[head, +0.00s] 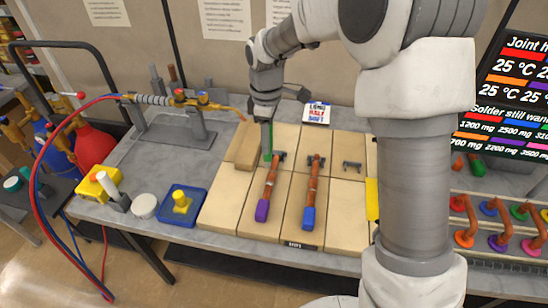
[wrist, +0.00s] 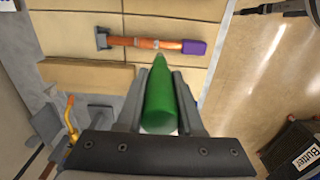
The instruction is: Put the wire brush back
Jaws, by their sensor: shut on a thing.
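My gripper (head: 266,128) is above the tan boards on the bench, at their back left. It is shut on a green tapered piece (head: 267,146), which I take to be the wire brush; no bristles show. In the wrist view the green brush (wrist: 160,98) lies between the two fingers (wrist: 158,100), its narrow tip pointing away from the camera.
Copper pipe pieces with purple (head: 262,210) and blue (head: 308,217) ends lie on the tan boards (head: 228,208). A blue tray (head: 182,218) with a yellow piece stands left. A metal stand (head: 176,135) is behind. Coloured pipe pieces (head: 500,235) stand at right.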

